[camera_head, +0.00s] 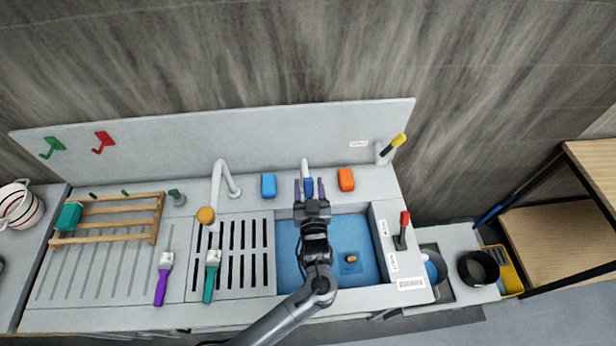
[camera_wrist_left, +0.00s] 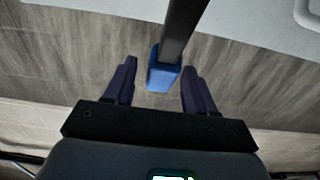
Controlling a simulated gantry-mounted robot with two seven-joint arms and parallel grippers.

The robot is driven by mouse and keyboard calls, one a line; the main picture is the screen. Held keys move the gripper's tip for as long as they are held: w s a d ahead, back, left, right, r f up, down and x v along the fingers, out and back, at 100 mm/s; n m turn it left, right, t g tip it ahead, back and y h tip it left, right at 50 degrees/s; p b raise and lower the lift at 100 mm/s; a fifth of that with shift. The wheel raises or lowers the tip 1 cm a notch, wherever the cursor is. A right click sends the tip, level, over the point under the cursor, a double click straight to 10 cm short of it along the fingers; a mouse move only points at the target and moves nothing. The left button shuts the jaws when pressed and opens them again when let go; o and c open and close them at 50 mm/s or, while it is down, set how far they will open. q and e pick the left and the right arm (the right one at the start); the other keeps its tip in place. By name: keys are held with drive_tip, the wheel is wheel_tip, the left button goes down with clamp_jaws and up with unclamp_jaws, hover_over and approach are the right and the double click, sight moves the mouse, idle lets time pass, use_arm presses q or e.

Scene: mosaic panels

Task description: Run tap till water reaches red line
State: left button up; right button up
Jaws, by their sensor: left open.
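My left gripper (camera_head: 309,190) is open over the back edge of the sink. Its two purple fingers stand on either side of a blue block-shaped end (camera_head: 308,185), apart from it as far as I can see. In the left wrist view the blue end (camera_wrist_left: 162,76) sits on a dark bar between the open fingers (camera_wrist_left: 157,85). The sink basin (camera_head: 376,275) looks blue inside, and a thin red line runs along its back wall; my arm hides part of the basin. A white curved tap (camera_head: 217,180) with an orange tip stands left of the basin. My right gripper is not in view.
A blue sponge (camera_head: 268,186) and an orange sponge (camera_head: 346,179) flank my gripper on the back ledge. A red-handled lever (camera_head: 403,224) and a yellow-ended fitting (camera_head: 396,142) stand at the right. Two brushes (camera_head: 164,278) (camera_head: 211,276) and a wooden rack (camera_head: 110,220) lie left.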

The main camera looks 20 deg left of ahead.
use_arm(q)
drive_tip(key=shift+x, duration=1.3)
clamp_jaws()
